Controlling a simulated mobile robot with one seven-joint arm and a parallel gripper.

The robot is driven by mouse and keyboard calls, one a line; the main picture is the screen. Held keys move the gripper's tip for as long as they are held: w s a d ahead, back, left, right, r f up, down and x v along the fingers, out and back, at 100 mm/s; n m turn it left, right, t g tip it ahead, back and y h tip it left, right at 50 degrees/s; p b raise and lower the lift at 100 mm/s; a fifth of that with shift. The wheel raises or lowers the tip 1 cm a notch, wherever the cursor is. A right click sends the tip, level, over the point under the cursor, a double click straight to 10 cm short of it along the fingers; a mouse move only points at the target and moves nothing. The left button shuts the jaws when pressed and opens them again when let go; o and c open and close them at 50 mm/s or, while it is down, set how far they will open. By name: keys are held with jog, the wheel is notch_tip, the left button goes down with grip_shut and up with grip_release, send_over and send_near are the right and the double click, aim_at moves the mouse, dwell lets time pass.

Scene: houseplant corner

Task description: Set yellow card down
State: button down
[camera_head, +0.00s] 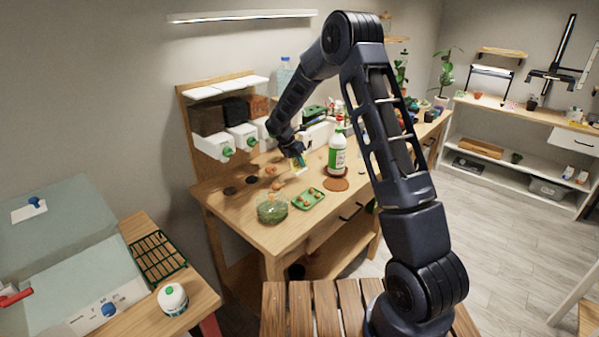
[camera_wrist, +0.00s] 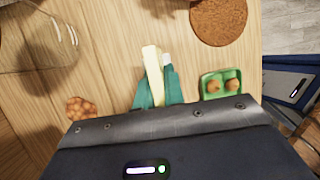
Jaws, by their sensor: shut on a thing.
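My gripper (camera_head: 298,163) is over the wooden workbench in the head view, its jaws pointing down. It is shut on the yellow card (camera_wrist: 153,72). In the wrist view the pale yellow card shows nearly edge-on, standing out between the teal fingertips (camera_wrist: 160,84). In the head view only a small yellow patch of it shows at the jaws. The card is above the bench top (camera_wrist: 110,50); I cannot tell whether its lower edge touches the wood.
A green tray (camera_head: 308,199) with small brown balls and a glass bowl (camera_head: 271,208) of green stuff stand near the front. Brown pieces (camera_wrist: 80,108) lie left of the jaws in the wrist view.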

aim_at(299, 171)
jog(key=shift+f, duration=2.25)
jog(key=shift+f, duration=0.15)
jog(key=c, duration=1.5)
grip_release()
